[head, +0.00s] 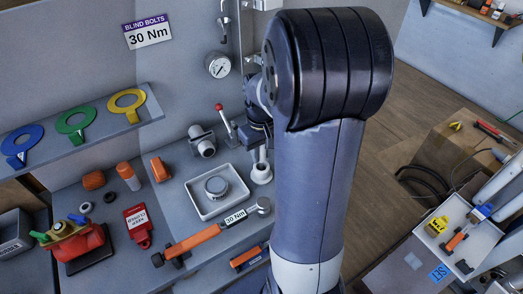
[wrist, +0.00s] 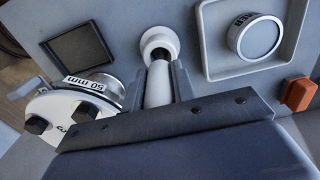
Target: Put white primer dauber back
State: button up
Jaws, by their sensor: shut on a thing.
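The white primer dauber (wrist: 158,88) is between the two fingers of my gripper (wrist: 158,76) in the wrist view. My gripper is shut on it. The dauber's dark end points at a round white holder (wrist: 159,38) on the grey bench. Whether the dark end is inside the holder's opening or just above it, I cannot tell. In the head view the white holder (head: 261,174) stands right of the shallow tray, directly below my gripper (head: 259,137). My arm hides part of this area.
A shallow tray (head: 200,210) with a round grey piece (head: 216,187) lies left of the holder. A white part marked 50 mm (wrist: 92,85) and a dark square pad (wrist: 80,54) are close by in the wrist view. An orange torque wrench (head: 198,240) lies in front.

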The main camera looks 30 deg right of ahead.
jog(key=shift+f, duration=0.15)
jog(key=o, duration=1)
jog(key=r, duration=1)
jog(key=shift+d+r+b, duration=0.3)
jog(key=shift+r+b, duration=0.1)
jog(key=shift+a+f+p, duration=0.15)
jog(key=shift+f, duration=2.2)
jog(key=shift+a+f+p, duration=0.1)
jog(key=shift+f+p, duration=0.05)
jog(key=shift+f, duration=2.15)
